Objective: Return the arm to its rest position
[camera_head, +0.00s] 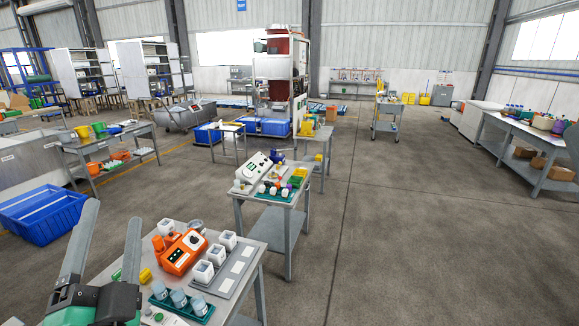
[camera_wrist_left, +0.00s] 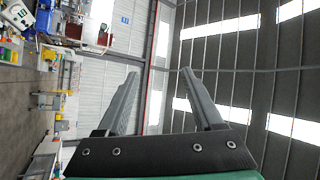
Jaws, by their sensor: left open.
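My left gripper (camera_head: 107,243) stands at the lower left of the head view, fingers pointing up and apart. It is open and empty. It is at the left of the near grey table (camera_head: 232,262), apart from the things on it. In the left wrist view the open fingers (camera_wrist_left: 160,95) frame only the hall's far wall and roof, with nothing between them. My right gripper is not in view.
The near table bears an orange device (camera_head: 182,252), white cups (camera_head: 203,271) on a grey tray and blue-lidded jars (camera_head: 179,298) in a green rack. A second table (camera_head: 283,213) with a white device stands behind.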

